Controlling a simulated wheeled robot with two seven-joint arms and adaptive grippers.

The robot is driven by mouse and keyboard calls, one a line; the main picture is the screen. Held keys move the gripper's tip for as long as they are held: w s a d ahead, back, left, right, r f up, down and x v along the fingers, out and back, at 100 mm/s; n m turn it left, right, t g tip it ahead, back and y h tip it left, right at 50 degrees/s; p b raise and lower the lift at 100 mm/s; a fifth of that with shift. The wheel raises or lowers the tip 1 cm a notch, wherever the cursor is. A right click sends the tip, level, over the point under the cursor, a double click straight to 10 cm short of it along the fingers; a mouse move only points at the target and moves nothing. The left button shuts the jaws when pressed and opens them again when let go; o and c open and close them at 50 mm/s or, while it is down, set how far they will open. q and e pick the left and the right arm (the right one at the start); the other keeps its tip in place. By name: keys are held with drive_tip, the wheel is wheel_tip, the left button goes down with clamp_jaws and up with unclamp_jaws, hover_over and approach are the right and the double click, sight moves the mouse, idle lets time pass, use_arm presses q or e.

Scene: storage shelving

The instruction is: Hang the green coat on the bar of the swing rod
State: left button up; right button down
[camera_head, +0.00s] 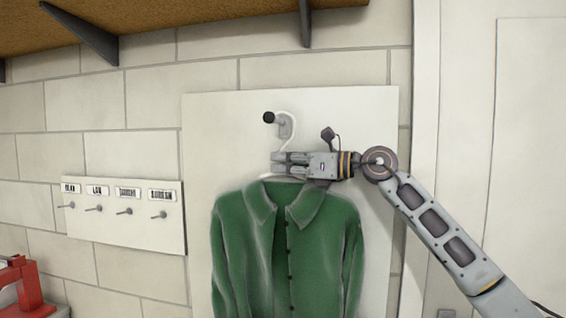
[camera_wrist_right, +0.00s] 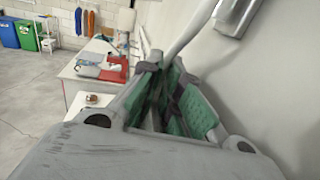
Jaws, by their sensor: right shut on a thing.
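The green coat (camera_head: 315,240) hangs upright on a white hanger in front of a white wall panel in the head view. My right gripper (camera_head: 277,163) comes in from the right and is shut on the hanger at its neck, just above the collar. The swing rod (camera_head: 285,127) is on the panel just above the gripper, with a black tip (camera_head: 268,117). The hanger's white hook curves over beside the rod; I cannot tell whether it rests on it. In the right wrist view, the gripper (camera_wrist_right: 165,70) has the hanger hook (camera_wrist_right: 192,28) rising from its fingers. My left gripper is out of view.
A labelled strip of pegs (camera_head: 125,215) is on the wall to the left. A shelf (camera_head: 180,15) with dark brackets is overhead. A door frame (camera_head: 425,130) is to the right. The right wrist view shows a white table (camera_wrist_right: 85,62) and bins (camera_wrist_right: 28,35) farther off.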

drive_tip(key=shift+f, duration=0.15)
drive_tip(key=c, duration=1.5)
unclamp_jaws()
drive_tip(key=shift+s+f, duration=0.1)
drive_tip(key=shift+s, duration=0.05)
drive_tip(key=shift+c, duration=0.2)
drive_tip(key=shift+f, duration=0.2)
drive_tip(key=shift+v, duration=0.8)
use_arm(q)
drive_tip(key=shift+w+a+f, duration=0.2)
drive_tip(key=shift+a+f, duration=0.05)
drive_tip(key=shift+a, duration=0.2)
use_arm(e)
drive_tip(key=shift+v, duration=5.15)
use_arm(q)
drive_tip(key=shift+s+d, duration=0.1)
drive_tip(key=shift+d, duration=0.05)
use_arm(e)
drive_tip(key=shift+r, duration=0.15)
